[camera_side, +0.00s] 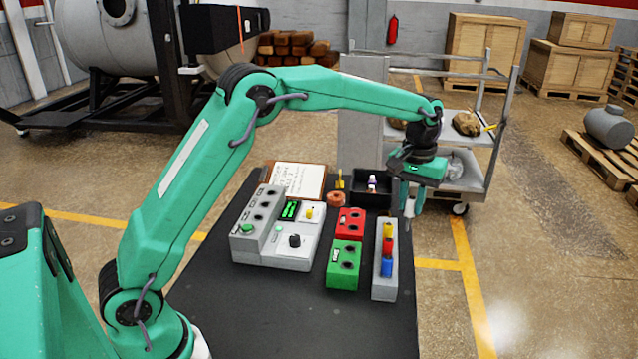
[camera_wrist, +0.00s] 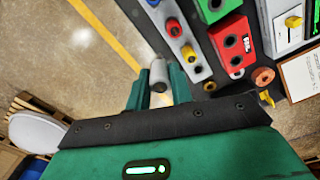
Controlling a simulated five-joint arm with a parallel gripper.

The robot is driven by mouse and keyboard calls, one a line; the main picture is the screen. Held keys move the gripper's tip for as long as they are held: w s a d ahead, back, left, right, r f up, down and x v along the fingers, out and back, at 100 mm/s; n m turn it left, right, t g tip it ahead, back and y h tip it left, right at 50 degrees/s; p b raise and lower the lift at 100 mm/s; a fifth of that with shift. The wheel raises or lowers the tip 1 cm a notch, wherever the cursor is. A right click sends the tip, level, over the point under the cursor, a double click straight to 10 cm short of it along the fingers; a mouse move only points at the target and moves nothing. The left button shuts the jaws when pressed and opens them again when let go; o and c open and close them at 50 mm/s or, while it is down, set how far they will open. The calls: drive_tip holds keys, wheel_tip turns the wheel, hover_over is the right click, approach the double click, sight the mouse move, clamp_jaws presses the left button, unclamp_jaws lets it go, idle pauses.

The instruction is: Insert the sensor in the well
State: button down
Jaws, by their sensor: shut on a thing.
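My gripper (camera_side: 412,196) is over the far right end of the black table. In the wrist view its two teal fingers (camera_wrist: 159,84) are shut on a pale grey cylinder (camera_wrist: 158,70), likely the sensor. The cylinder (camera_side: 409,207) points down, beside the far end of a grey rack (camera_side: 384,284) holding yellow, red and blue plugs. The red block (camera_side: 350,222) and green block (camera_side: 343,265) left of the rack have dark round holes. The grey control unit (camera_side: 275,256) also has holes on its raised side. Which hole is the well, I cannot tell.
A clipboard (camera_side: 300,180), an orange ring (camera_side: 335,199) and a dark tray (camera_side: 371,199) with a small bottle (camera_side: 372,183) are at the table's back. A metal trolley (camera_side: 455,176) stands behind my gripper. The table's near part is clear.

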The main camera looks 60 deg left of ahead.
drive_tip(key=s+a+n, duration=0.3)
drive_tip(key=s+a, duration=0.2)
drive_tip(key=a, duration=0.7)
drive_tip(key=s+a+n, duration=0.3)
drive_tip(key=s+a, duration=0.1)
drive_tip(key=a, duration=0.8)
drive_tip(key=s+a+n, duration=0.3)
drive_tip(key=s+a, duration=0.2)
drive_tip(key=a, duration=0.8)
drive_tip(key=shift+s, duration=0.3)
drive_tip(key=shift+f, duration=0.2)
drive_tip(key=shift+f, duration=1.05)
drive_tip(key=shift+f, duration=2.55)
drive_tip(key=c, duration=1.1)
unclamp_jaws()
